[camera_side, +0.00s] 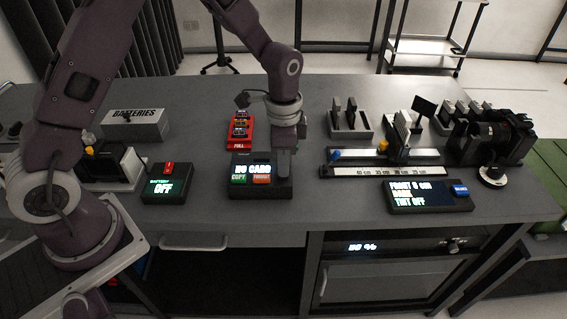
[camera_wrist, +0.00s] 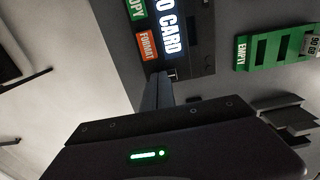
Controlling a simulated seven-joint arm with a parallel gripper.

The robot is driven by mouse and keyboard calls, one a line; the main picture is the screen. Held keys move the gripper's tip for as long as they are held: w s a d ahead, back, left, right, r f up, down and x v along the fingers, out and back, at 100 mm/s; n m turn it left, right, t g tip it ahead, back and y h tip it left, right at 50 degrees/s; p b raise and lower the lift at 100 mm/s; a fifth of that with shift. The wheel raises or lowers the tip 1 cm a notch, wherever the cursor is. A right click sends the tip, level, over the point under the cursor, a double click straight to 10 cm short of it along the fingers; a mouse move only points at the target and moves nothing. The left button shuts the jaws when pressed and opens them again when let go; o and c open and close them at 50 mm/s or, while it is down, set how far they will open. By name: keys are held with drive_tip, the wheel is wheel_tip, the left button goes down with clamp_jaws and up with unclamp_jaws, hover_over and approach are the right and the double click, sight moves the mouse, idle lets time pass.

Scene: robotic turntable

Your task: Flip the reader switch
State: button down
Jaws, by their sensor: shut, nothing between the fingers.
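The card reader (camera_side: 240,190) is a black box with a lit screen reading "NO CARD", a green COPY button and an orange FORMAT button. The wrist view shows the reader (camera_wrist: 192,62) from close above. A small light-marked part, apparently the reader switch (camera_wrist: 172,74), sits at the reader's edge beside my fingertips. My gripper (camera_side: 284,176) is shut and empty, pointing down at the reader's right end. Its fingers also show in the wrist view (camera_wrist: 160,78). I cannot tell whether they touch the switch, and its position is unclear; my gripper hides it in the side view.
A red FULL card rack (camera_side: 240,131) stands behind the reader. A green EMPTY rack (camera_wrist: 268,50) shows in the wrist view. A battery box (camera_side: 167,190) reading OFF is to the left. A slider rail (camera_side: 386,171) and a display box (camera_side: 429,196) are to the right.

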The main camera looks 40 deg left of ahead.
drive_tip(key=shift+s+d+f, duration=0.25)
drive_tip(key=shift+s+f, duration=0.2)
drive_tip(key=shift+f, duration=0.15)
drive_tip(key=shift+w, duration=0.1)
drive_tip(key=shift+w+a+r, duration=0.15)
drive_tip(key=shift+w+a, duration=0.4)
drive_tip(key=shift+a, duration=0.15)
drive_tip(key=shift+w+r, duration=0.1)
drive_tip(key=shift+r, duration=0.35)
wheel_tip(320, 180, up, 14)
drive_tip(key=d, duration=0.1)
drive_tip(key=shift+s, duration=0.4)
